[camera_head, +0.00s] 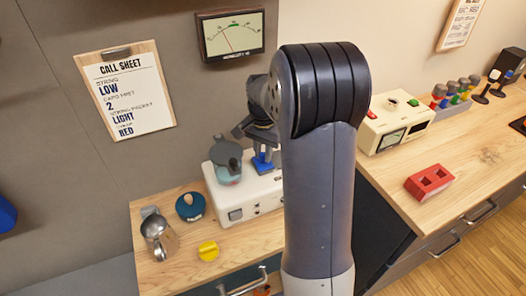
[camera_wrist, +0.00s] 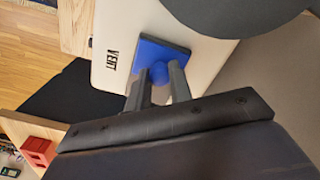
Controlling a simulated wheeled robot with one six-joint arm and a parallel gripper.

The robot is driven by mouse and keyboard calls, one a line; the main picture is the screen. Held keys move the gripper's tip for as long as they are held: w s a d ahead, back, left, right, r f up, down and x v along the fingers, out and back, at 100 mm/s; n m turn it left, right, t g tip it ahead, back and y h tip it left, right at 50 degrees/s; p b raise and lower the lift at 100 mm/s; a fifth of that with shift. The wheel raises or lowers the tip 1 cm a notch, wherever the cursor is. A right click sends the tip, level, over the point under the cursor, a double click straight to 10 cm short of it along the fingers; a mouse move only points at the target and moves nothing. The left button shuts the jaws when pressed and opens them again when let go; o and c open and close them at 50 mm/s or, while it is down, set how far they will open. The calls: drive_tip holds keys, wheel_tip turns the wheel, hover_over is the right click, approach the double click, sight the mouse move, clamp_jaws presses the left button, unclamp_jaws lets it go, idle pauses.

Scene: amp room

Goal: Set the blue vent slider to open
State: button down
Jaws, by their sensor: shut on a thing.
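The blue vent slider (camera_wrist: 158,72) is a round knob on a blue plate, on a white box (camera_wrist: 110,25) marked VENT. My gripper (camera_wrist: 160,78) has its two grey fingers on either side of the knob and is shut on it. In the head view the blue slider (camera_head: 264,166) shows low beside my arm, on top of the white box (camera_head: 245,213). My gripper (camera_head: 263,152) comes down on it from above. My arm hides the box's right part. I cannot tell the slider's set position.
A grey-teal pot (camera_head: 226,160) stands on the box, close left of my gripper. A call sheet (camera_head: 126,90) hangs on the wall.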

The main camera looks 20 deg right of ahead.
drive_tip(key=shift+d+p, duration=0.35)
drive_tip(key=shift+d, duration=2.3)
drive_tip(key=c, duration=1.3)
unclamp_jaws()
drive_tip(key=shift+d, duration=0.15)
drive_tip(key=shift+c, duration=0.2)
drive_tip(key=shift+o, duration=0.4)
drive_tip(key=shift+r, duration=0.55)
wheel_tip(320, 180, up, 10)
drive_tip(key=shift+f+b, duration=0.15)
drive_tip(key=shift+b, duration=0.15)
